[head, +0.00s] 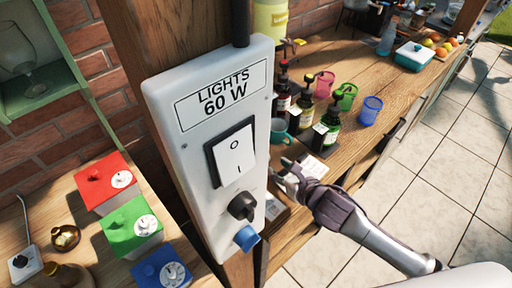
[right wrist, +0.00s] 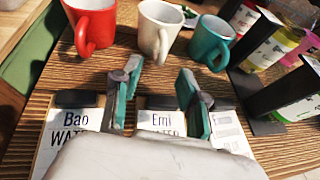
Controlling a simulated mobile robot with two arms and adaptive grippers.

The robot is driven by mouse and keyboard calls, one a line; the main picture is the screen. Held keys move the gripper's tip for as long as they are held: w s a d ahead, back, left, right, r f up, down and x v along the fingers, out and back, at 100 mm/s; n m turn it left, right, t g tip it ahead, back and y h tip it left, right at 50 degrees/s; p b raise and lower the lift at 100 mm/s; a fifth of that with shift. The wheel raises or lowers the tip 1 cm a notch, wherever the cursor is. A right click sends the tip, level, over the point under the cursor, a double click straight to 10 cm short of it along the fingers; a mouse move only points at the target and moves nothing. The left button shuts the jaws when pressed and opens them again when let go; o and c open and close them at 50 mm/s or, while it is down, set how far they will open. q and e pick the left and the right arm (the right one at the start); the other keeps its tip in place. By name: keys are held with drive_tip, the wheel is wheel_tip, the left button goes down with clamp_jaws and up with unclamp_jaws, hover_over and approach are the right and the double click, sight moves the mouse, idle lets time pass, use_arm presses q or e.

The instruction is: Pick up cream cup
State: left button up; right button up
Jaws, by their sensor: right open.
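The cream cup (right wrist: 160,28) stands upright on the wooden table in the right wrist view, between a red cup (right wrist: 92,22) on its left and a teal cup (right wrist: 212,42) on its right. My right gripper (right wrist: 158,82) is open and empty, with its fingers apart just short of the cream cup and pointing toward it. In the head view my right gripper (head: 288,172) is at the table's near edge, beside the switch box. There the teal cup (head: 280,132) shows partly, and the cream cup is hidden behind the box. My left gripper is not in view.
A white switch box (head: 165,105) on a post blocks much of the head view. Dark bottles (head: 328,125) and pink, green and blue cups (head: 370,110) stand on the table. Name cards (right wrist: 75,128) lie below my right gripper. Dark card holders (right wrist: 268,95) stand on the right.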

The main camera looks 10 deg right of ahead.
drive_tip(key=shift+w+a+f, duration=0.1)
drive_tip(key=shift+w+a, duration=0.1)
drive_tip(key=shift+w, duration=0.15)
drive_tip(key=shift+w+a+f+p, duration=0.15)
drive_tip(key=shift+w+a+p, duration=0.05)
drive_tip(key=shift+w+p, duration=0.25)
drive_tip(key=x, duration=0.3)
drive_tip(key=shift+w+a+f+p, duration=0.1)
drive_tip(key=shift+w+f+p, duration=0.1)
drive_tip(key=shift+p, duration=0.2)
drive_tip(key=shift+w+a+f, duration=0.15)
drive_tip(key=shift+w, duration=0.15)
clamp_jaws()
